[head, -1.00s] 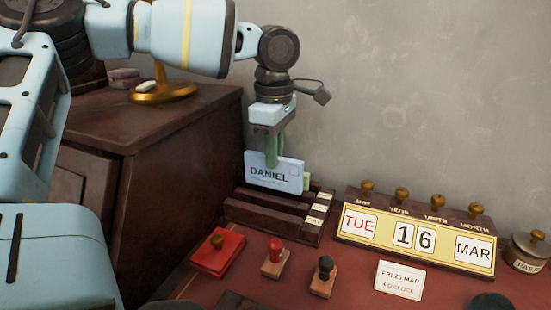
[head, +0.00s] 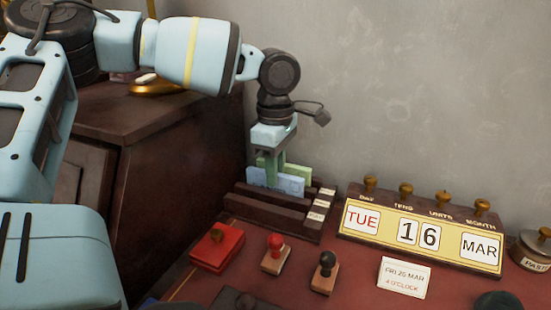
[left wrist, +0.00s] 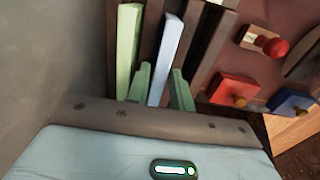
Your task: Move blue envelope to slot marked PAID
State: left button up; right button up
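The blue envelope (head: 288,184) stands on edge in the dark slotted rack (head: 262,212), in front of a green envelope (head: 299,171). My left gripper (head: 270,172) points down over the rack. Its green fingers (left wrist: 160,80) straddle the blue envelope's upper edge and look slightly apart from it. White slot labels (head: 323,203) line the rack's right end; their words are too small to read. My right gripper is out of view.
A calendar (head: 348,237) reading TUE 16 MAR stands right of the rack. A red pad (head: 217,250), a red-knobbed stamp (head: 275,258), a black-knobbed stamp (head: 325,273) and a card (head: 403,275) lie in front. A cabinet (head: 170,150) is at left; the wall is behind.

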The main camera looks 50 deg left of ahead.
pick_arm(q)
jog(key=shift+o, duration=1.1)
jog(key=shift+r, duration=0.1)
notch_tip(320, 180, up, 12)
jog(key=p, duration=0.3)
jog(key=shift+r, duration=0.1)
